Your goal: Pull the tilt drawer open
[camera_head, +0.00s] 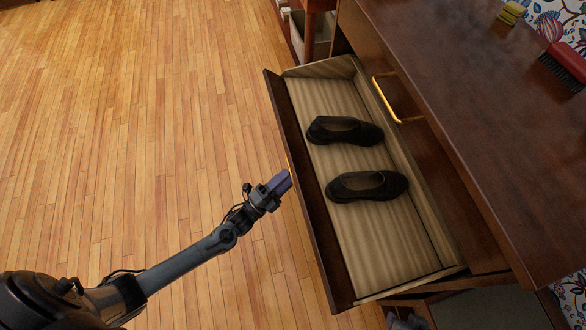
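The tilt drawer (385,240) stands well out from the dark wooden cabinet, its striped lining showing. Its dark front panel (312,215) faces left. Two black shoes lie inside, one farther back (345,131) and one nearer (367,186). My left gripper (283,182), with purple fingers, is close beside the outer face of the front panel, around its middle. A thin gold sliver of what looks like the drawer's handle shows just above the fingers; the rest is hidden. Whether the fingers grip it cannot be told. My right gripper is not in view.
Above the open drawer, another gold handle (390,98) sits on the cabinet face. The dark cabinet top (470,90) holds a red brush (566,62) and a yellow sponge-like block (511,13). The wooden floor (130,130) to the left is clear.

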